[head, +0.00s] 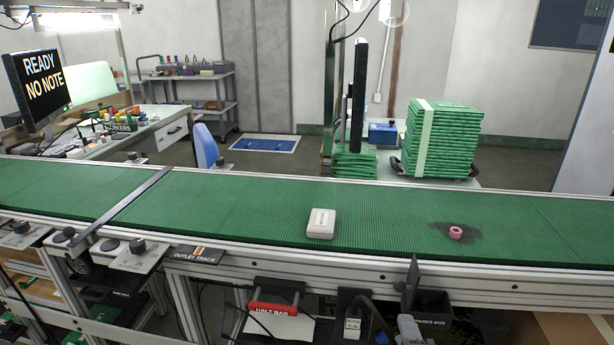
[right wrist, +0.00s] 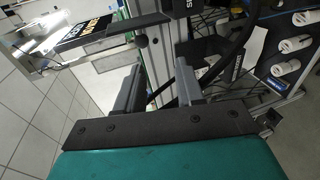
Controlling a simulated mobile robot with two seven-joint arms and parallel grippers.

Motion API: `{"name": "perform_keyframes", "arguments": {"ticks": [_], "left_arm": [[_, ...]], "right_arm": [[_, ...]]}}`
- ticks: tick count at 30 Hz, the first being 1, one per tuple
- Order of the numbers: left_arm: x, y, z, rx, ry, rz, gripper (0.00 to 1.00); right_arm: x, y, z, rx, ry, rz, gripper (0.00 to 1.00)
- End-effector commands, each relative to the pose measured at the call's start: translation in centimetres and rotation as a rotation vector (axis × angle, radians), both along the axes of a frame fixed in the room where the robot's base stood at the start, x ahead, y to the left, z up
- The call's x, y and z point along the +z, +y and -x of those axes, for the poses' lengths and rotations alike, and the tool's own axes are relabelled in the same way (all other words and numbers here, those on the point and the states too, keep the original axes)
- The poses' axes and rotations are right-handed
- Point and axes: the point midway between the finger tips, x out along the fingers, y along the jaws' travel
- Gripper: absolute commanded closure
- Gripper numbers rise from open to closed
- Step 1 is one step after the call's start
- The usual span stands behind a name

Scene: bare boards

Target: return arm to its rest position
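My right gripper (right wrist: 158,88) shows in the right wrist view with its two grey fingers apart and nothing between them. In the head view only a small grey part of the right gripper (head: 406,328) shows at the bottom edge, below the front rail of the conveyor and apart from the things on the belt. My left gripper and left arm are not in view.
A green conveyor belt (head: 260,212) crosses the head view, with a white case (head: 321,223) and a pink ring-like piece (head: 455,232) on a dark stain. A red halt bar (head: 272,308) and a black spares box (head: 433,310) are below the front rail.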

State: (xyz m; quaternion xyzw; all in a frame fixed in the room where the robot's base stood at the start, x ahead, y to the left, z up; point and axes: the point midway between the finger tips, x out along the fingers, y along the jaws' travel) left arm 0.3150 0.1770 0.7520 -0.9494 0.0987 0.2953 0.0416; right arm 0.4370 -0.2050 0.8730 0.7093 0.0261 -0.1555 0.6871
Motion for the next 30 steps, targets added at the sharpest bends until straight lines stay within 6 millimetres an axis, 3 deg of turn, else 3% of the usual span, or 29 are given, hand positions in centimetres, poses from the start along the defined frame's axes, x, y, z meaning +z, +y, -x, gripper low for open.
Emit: {"name": "perform_keyframes", "arguments": {"ticks": [3,7,12,15,19,30], "left_arm": [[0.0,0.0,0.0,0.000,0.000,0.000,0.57],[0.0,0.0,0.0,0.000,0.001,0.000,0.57],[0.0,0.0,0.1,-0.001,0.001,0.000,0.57],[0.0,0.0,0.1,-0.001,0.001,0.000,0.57],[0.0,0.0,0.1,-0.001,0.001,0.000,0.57],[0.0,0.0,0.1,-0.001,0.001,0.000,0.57]], "right_arm": [[-4.1,0.8,2.7,-0.015,0.072,-0.321,0.63],[-8.0,1.7,6.3,-0.090,0.160,-0.730,0.63],[-11.0,2.5,10.2,-0.230,0.244,-1.152,0.63],[-11.8,2.7,11.6,-0.294,0.270,-1.298,0.63],[-12.1,2.8,12.2,-0.330,0.281,-1.377,0.63],[-12.1,2.8,12.2,-0.332,0.282,-1.379,0.63]]}}
